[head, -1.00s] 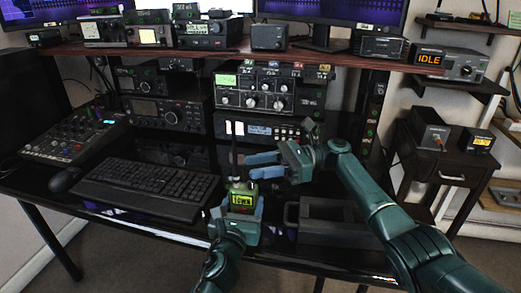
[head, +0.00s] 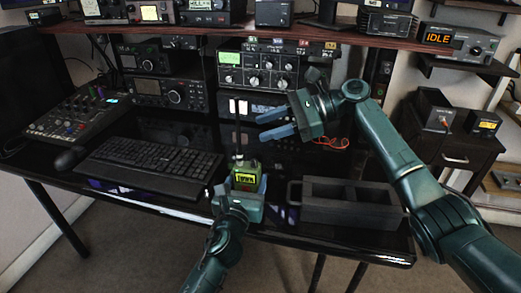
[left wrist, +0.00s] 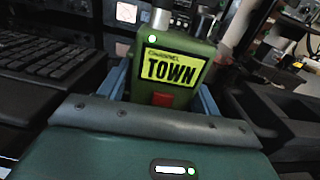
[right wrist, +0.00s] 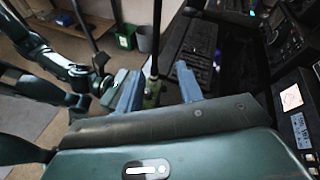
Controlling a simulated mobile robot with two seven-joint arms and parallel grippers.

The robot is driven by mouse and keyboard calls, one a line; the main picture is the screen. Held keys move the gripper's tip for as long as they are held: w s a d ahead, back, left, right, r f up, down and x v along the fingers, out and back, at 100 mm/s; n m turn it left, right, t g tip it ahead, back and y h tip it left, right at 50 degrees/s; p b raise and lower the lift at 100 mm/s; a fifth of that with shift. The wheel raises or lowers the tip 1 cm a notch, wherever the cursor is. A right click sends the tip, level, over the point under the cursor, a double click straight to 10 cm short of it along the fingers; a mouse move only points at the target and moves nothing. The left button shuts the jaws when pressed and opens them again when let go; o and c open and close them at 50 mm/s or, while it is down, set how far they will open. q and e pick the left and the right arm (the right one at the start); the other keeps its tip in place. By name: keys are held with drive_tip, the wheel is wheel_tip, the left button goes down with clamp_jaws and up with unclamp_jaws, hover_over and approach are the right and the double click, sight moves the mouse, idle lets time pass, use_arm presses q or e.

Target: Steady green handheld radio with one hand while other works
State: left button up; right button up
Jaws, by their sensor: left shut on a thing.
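The green handheld radio (head: 246,177) stands upright near the front edge of the desk, with its antenna pointing up. Its yellow display reads TOWN in the left wrist view (left wrist: 172,66), above a red button. My left gripper (head: 245,187) is shut on the radio's sides, with blue fingers at both edges. My right gripper (head: 277,124) is open and empty, above and to the right of the radio, near the antenna's height. In the right wrist view the radio (right wrist: 152,94) shows beyond and between the open fingers; they appear apart from it.
A dark divided tray (head: 345,207) sits right of the radio at the desk's front. A keyboard (head: 150,165) and mouse lie to the left. A large radio unit (head: 270,68) stands behind. An orange cable (head: 333,143) lies behind my right gripper.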

drive_tip(key=w+d+f+n+t+h, duration=0.2)
drive_tip(key=d+n+t+h, duration=0.3)
drive_tip(key=t+h, duration=0.15)
drive_tip(key=n+t+y, duration=0.1)
drive_tip(key=n+t, duration=0.3)
drive_tip(key=n, duration=1.3)
approach(256, 161)
drive_tip(key=x, duration=0.9)
clamp_jaws()
